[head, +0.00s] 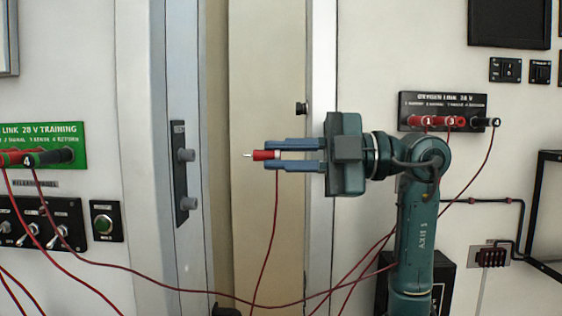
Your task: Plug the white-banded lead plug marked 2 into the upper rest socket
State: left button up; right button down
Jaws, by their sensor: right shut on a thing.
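My right gripper (272,155) comes in from the right and is shut on a red lead plug (262,155). The plug lies level, its bare metal pin pointing left and its red lead hanging down. I cannot read a 2 on it, and any white band is hard to make out. A narrow dark plate (180,180) on the grey post to the left carries two grey round fittings, which look like the rest sockets: an upper one (186,155) and a lower one (187,203). The pin is about level with the upper one in the picture, with a clear gap between. My left gripper is out of view.
A green training panel (78,133) with plugs stands at left, above a black switch panel (70,212). A black oxygen link panel (480,101) at right holds plugs marked 1, 3 and 4. Red leads (150,275) sag across the lower middle.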

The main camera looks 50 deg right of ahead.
aim_at(254, 155)
jog(key=shift+p+x, duration=0.75)
jog(key=shift+x, duration=0.8)
jog(key=shift+w+a, duration=0.4)
jog(key=shift+w, duration=0.15)
jog(key=shift+w+a+p, duration=0.4)
jog(key=shift+w+p, duration=0.05)
jog(key=shift+w, duration=0.1)
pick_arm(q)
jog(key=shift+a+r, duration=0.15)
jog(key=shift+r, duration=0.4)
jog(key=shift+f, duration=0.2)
pick_arm(e)
jog(key=shift+f+n, duration=0.1)
jog(key=shift+n, duration=0.2)
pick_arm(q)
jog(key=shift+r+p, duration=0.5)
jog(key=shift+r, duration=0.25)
pick_arm(e)
jog(key=shift+x, duration=1.3)
jog(key=c, duration=1.4)
grip_release()
jog(key=shift+o, duration=0.3)
